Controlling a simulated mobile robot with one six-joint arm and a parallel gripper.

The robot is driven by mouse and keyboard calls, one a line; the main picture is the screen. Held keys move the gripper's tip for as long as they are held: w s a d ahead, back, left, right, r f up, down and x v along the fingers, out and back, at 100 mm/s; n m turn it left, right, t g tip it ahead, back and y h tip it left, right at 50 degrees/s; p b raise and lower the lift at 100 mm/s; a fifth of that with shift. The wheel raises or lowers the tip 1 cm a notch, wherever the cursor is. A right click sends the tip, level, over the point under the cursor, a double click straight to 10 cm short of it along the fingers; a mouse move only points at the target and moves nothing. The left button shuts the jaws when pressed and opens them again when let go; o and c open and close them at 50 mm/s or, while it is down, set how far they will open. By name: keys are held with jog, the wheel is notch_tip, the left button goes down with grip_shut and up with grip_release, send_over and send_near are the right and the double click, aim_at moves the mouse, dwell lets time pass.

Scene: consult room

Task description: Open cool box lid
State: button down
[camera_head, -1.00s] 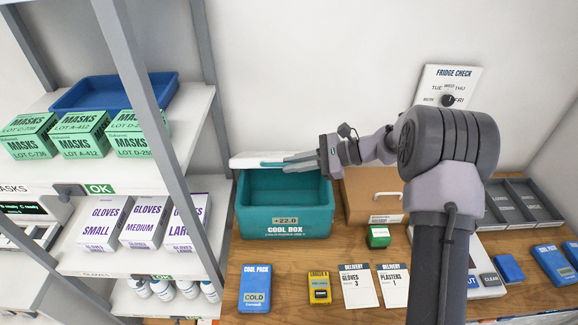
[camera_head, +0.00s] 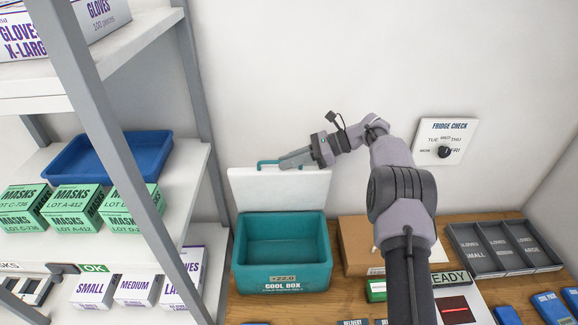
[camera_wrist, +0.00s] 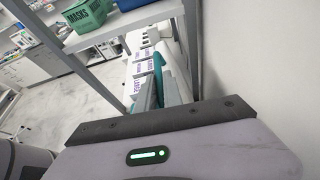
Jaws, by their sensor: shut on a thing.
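The teal cool box (camera_head: 284,275) stands on the wooden counter, with its empty-looking inside showing and a display reading +22.0 on its front. Its white lid (camera_head: 280,192) stands up, roughly upright, along the box's back edge near the wall. A teal handle (camera_head: 267,162) is at the lid's upper edge. My gripper (camera_head: 285,161) reaches in from the right and is shut on this handle. In the wrist view my gripper's fingers (camera_wrist: 151,92) show beside a teal strip, partly hidden by the gripper body.
A shelf rack with green mask boxes (camera_head: 73,208) and a blue tray (camera_head: 110,160) stands close on the left. A cardboard box (camera_head: 357,243) is right of the cool box. A grey divided tray (camera_head: 492,250) lies further right. The white wall is close behind the lid.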

jog(key=shift+w+d+f, duration=0.1)
jog(key=shift+w, duration=0.45)
jog(key=c, duration=1.9)
grip_release()
jog(key=shift+o, duration=0.7)
jog(key=shift+w, duration=0.15)
